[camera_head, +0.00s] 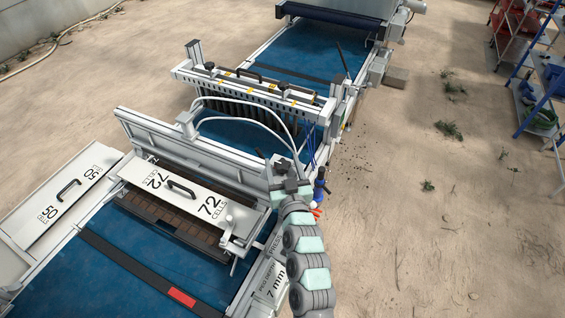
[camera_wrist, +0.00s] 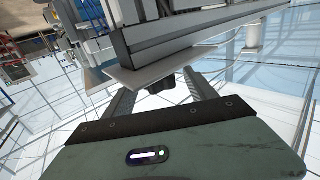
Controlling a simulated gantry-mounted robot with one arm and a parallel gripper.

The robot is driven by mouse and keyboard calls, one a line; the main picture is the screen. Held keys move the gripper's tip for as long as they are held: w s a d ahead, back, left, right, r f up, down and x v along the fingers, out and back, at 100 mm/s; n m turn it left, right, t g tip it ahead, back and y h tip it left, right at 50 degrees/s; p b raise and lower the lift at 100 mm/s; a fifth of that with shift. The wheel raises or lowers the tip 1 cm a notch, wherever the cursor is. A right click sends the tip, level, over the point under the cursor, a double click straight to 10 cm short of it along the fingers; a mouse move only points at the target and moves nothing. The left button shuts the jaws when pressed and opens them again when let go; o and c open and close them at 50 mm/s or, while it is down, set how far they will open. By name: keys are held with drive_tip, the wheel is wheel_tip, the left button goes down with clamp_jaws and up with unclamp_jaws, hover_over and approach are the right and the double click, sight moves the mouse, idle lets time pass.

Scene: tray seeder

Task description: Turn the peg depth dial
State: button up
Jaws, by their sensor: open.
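My gripper (camera_head: 283,168) is at the right end of the upright grey beam over the blue conveyor. In the wrist view, its two grey fingers (camera_wrist: 160,82) are apart. A dark rounded part (camera_wrist: 161,87), possibly the peg depth dial, shows between the fingertips under a pale plate. I cannot tell whether the fingers touch it. In the head view I cannot make out the dial, which may be hidden by my gripper. A white sign (camera_head: 272,283) reading "7 mm" is fixed along the machine's right side.
A white plate marked 72 cells (camera_head: 188,192) with a black handle lies over a brown cell tray. A second plate marked 50 (camera_head: 62,197) lies at left. A pegged head (camera_head: 250,92) stands behind the beam, with hoses looping near my gripper.

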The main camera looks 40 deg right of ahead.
drive_tip(key=shift+w+d+r, duration=0.1)
drive_tip(key=shift+w, duration=0.15)
drive_tip(key=shift+c, duration=0.6)
drive_tip(key=c, duration=1.3)
drive_tip(key=shift+f+b, duration=0.3)
drive_tip(key=shift+b, duration=0.45)
